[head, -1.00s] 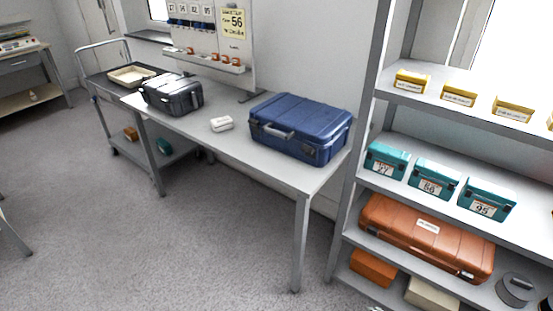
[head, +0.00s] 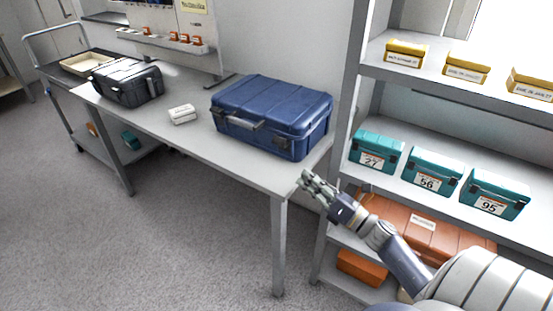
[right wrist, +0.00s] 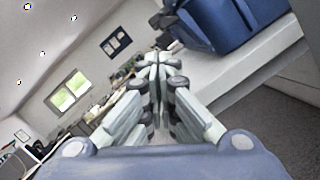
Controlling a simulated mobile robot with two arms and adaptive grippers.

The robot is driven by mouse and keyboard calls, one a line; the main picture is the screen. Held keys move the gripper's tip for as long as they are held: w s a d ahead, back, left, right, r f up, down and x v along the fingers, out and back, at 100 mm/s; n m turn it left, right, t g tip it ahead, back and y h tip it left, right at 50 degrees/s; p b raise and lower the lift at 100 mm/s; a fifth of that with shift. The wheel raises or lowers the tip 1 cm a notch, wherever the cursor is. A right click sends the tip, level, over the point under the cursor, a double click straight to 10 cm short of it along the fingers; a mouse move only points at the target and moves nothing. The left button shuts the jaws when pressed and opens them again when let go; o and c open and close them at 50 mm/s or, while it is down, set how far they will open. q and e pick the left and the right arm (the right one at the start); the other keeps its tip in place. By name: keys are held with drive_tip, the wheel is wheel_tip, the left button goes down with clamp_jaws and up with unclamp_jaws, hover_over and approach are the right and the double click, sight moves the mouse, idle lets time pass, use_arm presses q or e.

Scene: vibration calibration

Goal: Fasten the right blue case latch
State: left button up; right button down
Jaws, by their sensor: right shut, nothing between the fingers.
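The blue case (head: 270,112) lies closed on the grey table, its handle (head: 244,124) and latches on the front side. Its right latch (head: 284,143) is a small dark patch low on the front; I cannot tell whether it is fastened. My right gripper (head: 308,178) is shut and empty, just off the table's front right corner, in front of and below the case, not touching it. In the right wrist view the fingers (right wrist: 158,62) meet at the tips, and part of the blue case (right wrist: 225,20) shows at upper right. My left gripper is out of view.
The table (head: 195,148) also holds a black case (head: 128,84) and a small white box (head: 182,115). A shelf unit (head: 345,130) with teal boxes (head: 433,175) and an orange case (head: 430,230) stands close to my right arm. The floor in front is clear.

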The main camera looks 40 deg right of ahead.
sight(281, 142)
drive_tip(key=shift+p+x, duration=0.85)
drive_tip(key=shift+x, duration=4.2)
drive_tip(key=shift+f, duration=0.1)
drive_tip(key=shift+m+p, duration=0.45)
drive_tip(key=shift+m, duration=0.05)
drive_tip(key=shift+a+r+m+h+p, duration=0.1)
drive_tip(key=shift+r+m+h+p, duration=0.2)
drive_tip(key=shift+r+m+p, duration=0.15)
drive_tip(key=shift+r+m+p, duration=0.15)
drive_tip(key=shift+m+p, duration=0.2)
drive_tip(key=shift+m, duration=0.1)
